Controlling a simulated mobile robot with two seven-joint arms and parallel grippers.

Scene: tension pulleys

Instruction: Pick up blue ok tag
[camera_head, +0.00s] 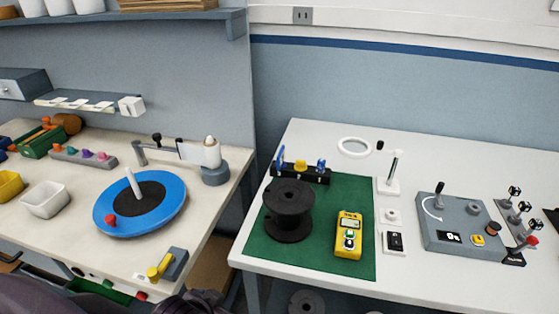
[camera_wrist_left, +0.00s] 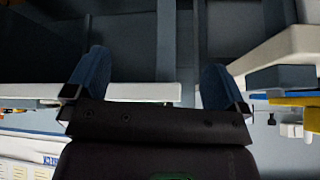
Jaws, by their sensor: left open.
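Small blue pieces (camera_head: 321,165) stand in a black rack (camera_head: 318,178) at the back left of the green mat, with a yellow piece (camera_head: 300,165) between them. They are too small to read, so I cannot tell which one is the blue ok tag. In the left wrist view, my left gripper (camera_wrist_left: 155,82) has its two blue fingers spread wide with nothing between them. It faces table edges and dark shapes, away from the rack. My right gripper is not in view.
A black spool (camera_head: 288,212) and a yellow meter (camera_head: 349,236) sit on the green mat (camera_head: 305,262) in front of the rack. A grey control box (camera_head: 460,222) is to the right. A gap separates the white table (camera_head: 440,285) from the left bench, which holds a blue disc (camera_head: 168,200).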

